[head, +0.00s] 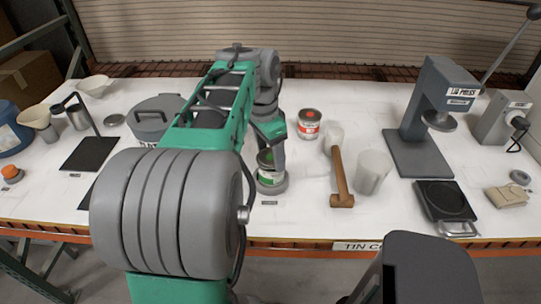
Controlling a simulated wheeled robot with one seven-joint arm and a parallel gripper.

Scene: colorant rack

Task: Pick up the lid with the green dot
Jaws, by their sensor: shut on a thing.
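My gripper (272,142) is in the middle of the head view, pointing down at the top of a tin with a green label (267,169). The tin stands upright on a round grey base. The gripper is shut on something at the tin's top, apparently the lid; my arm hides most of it. No green dot can be made out, and I cannot tell whether the lid is clear of the tin.
The lid press (437,105) is farther right. A grey lidded pot (156,116) is left. The white table (300,215) is clear near its front edge.

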